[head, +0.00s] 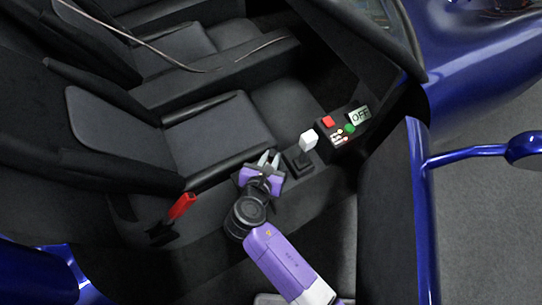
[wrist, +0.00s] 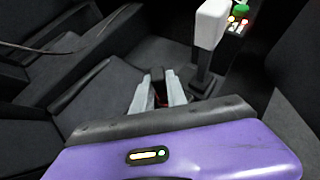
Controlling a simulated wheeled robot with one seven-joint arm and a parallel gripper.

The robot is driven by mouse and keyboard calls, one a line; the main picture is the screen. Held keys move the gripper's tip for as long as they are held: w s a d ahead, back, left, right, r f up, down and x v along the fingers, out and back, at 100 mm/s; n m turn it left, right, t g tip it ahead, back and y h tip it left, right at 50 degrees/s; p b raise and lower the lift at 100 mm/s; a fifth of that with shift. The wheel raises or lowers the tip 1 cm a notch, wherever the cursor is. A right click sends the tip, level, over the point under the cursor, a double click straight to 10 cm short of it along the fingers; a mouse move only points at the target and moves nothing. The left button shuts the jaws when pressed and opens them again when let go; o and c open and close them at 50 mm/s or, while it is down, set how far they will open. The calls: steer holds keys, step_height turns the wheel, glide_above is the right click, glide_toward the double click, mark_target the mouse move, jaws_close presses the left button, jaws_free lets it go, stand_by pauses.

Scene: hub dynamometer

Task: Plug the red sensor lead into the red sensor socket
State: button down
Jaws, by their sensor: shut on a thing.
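My gripper (head: 269,157) is over the seat's near edge, left of a white-knobbed lever. In the wrist view its two grey fingers (wrist: 157,92) are closed around a small dark piece with a bit of red, which looks like the plug of the red sensor lead (wrist: 157,75). Most of it is hidden by the fingers. A black control box (head: 325,152) stands right of the lever, apart from my gripper. Small red and white fittings (head: 340,137) sit on its top; which is the red sensor socket is too small to tell.
The white-knobbed lever (head: 309,140) stands between my gripper and the box; it also shows in the wrist view (wrist: 211,24). The box carries a red block, a green button and an OFF display (head: 360,115). A red-handled lever (head: 182,205) is at left. A thin cable (head: 160,52) crosses the far seats.

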steer(key=shift+f, duration=0.2)
steer(key=shift+f, duration=0.35)
steer(key=shift+f+b, duration=0.1)
steer(key=shift+b, duration=0.2)
steer(key=c, duration=1.3)
jaws_free()
steer(key=shift+o, duration=0.2)
